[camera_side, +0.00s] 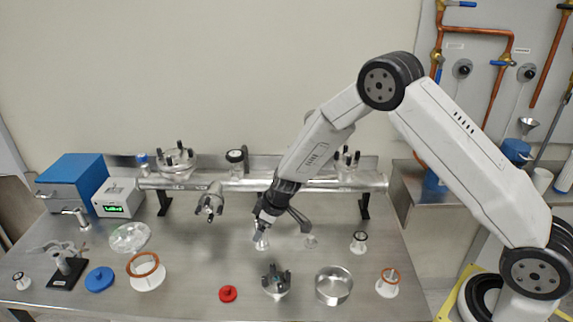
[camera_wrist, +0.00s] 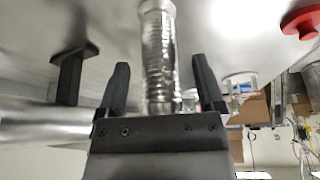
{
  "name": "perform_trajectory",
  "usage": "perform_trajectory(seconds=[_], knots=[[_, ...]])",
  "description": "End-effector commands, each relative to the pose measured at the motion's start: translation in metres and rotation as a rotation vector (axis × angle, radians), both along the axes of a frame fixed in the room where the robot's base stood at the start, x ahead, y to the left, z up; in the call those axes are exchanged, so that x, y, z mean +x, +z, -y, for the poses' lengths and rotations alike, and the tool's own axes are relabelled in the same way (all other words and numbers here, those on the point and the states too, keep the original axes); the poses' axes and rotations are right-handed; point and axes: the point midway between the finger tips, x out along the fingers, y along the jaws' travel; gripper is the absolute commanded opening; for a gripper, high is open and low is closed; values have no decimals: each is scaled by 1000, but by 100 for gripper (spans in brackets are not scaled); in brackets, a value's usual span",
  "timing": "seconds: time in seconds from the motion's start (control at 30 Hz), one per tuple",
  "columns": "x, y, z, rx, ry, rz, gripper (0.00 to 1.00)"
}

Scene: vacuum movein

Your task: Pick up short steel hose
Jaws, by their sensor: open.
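The short steel hose (camera_wrist: 157,50), a shiny ribbed metal tube, shows in the wrist view, running from the top edge down between the two dark fingers of my gripper (camera_wrist: 160,75). There are visible gaps between the hose and both fingers. Its lower end is hidden behind the gripper body. In the side view, my gripper (camera_side: 280,226) is low over the middle of the steel table, fingers spread and pointing down. There I cannot clearly make out the hose, as the gripper covers part of that spot.
A long horizontal steel pipe (camera_side: 340,184) on dark stands runs behind my gripper. A red cap (camera_side: 228,294), a clamped flange (camera_side: 276,283) and a steel ring (camera_side: 333,286) sit in front. A small fitting (camera_side: 359,242) stands to the right. Bare table lies around these parts.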

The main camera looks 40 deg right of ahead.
Motion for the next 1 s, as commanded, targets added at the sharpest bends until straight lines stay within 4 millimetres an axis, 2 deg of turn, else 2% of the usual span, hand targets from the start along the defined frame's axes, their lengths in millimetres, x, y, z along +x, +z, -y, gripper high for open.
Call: perform_trajectory(seconds=[0.5, 0.77, 0.8, 1.0], knots=[[0, -1, 0, 0, 0, 0, 87], [0, -1, 0, 0, 0, 0, 4], [0, -1, 0, 0, 0, 0, 0], [1, 0, 0, -1, 1, 2, 0]])
